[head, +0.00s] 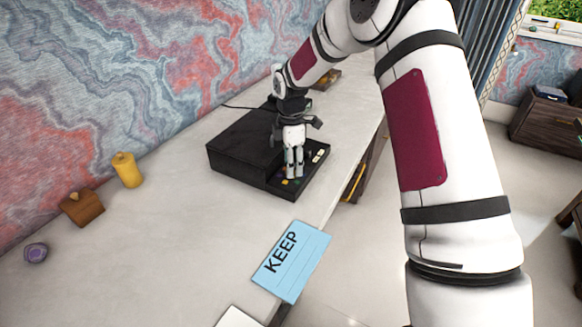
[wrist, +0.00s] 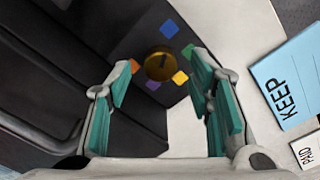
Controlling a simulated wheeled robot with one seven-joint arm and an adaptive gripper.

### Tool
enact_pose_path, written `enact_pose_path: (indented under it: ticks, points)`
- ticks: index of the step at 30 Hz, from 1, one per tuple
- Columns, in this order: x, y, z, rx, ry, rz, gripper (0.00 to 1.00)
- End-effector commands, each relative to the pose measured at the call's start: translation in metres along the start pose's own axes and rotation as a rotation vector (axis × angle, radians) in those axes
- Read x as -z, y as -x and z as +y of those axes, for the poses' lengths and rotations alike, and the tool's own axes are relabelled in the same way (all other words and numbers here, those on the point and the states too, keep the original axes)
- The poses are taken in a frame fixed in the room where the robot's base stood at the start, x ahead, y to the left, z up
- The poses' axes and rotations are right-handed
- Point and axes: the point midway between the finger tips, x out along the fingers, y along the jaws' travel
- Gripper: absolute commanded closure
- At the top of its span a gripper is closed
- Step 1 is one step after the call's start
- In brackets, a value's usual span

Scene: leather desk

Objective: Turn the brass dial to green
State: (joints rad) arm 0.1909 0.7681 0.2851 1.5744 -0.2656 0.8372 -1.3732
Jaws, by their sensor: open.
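The brass dial (wrist: 159,64) is a round knob on a dark panel, seen nearly from above in the wrist view. Around it are a blue patch (wrist: 170,28), a green patch (wrist: 188,51), a yellow patch (wrist: 180,78), a purple patch (wrist: 153,85) and an orange patch (wrist: 134,66). A dark mark shows on the dial, but I cannot tell which patch it points to. My gripper (wrist: 162,72) is open, its teal-padded fingers on either side of the dial. In the head view my gripper (head: 293,172) points down over the panel and hides the dial.
The black box (head: 240,142) with the panel stands on a pale desk (head: 170,235). A blue KEEP card (head: 300,265) lies at the front edge. A yellow bottle (head: 127,170), a brown wooden block (head: 82,208) and a purple object (head: 36,253) stand at left.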

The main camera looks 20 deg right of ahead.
Motion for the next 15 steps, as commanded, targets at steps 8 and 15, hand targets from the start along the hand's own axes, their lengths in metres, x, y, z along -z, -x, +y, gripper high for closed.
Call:
enact_pose_path:
  ticks: [8,15]
  points:
    - [0.000,-0.020,0.000,0.000,0.001,-0.001,0.53]
    - [0.000,-0.020,0.000,0.000,0.001,-0.001,0.53]
